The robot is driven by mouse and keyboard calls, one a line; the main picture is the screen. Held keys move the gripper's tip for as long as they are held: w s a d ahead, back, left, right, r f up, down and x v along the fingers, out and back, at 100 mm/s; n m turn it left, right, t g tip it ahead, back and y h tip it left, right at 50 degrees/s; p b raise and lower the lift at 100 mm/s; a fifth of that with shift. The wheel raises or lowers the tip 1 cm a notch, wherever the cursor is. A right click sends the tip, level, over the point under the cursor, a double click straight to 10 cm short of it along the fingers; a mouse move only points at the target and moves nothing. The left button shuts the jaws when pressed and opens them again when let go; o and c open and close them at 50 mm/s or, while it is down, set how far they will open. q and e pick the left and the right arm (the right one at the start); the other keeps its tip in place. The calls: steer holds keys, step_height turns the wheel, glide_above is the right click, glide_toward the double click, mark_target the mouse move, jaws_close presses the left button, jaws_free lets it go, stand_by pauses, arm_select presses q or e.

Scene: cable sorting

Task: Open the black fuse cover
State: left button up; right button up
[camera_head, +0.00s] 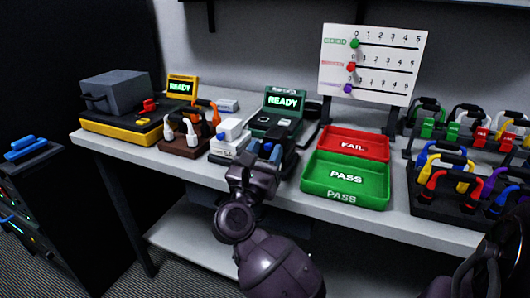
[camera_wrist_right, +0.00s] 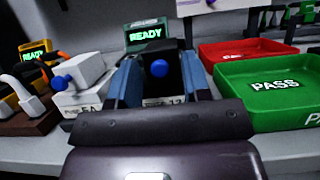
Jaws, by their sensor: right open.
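The black fuse cover (camera_wrist_right: 160,86) has a round blue knob (camera_wrist_right: 159,68) on its front and appears closed. It stands at the table's front edge, before the green tester with a READY screen (camera_head: 284,101). My right gripper (camera_wrist_right: 160,80) is open, with one blue finger on each side of the cover. Whether the fingers touch it cannot be told. In the head view my right gripper (camera_head: 266,160) hides most of the cover. A white fuse cover (camera_head: 228,132) with a blue knob stands just to its left.
Green PASS (camera_head: 376,197) and red FAIL (camera_head: 377,156) trays stand right of the gripper. A slider board (camera_head: 375,62) is behind them. Racks of coloured cables (camera_head: 447,205) fill the right. A brown block with plugs (camera_head: 185,143) and a yellow tester (camera_head: 125,130) are left.

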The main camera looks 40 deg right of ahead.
jaws_close()
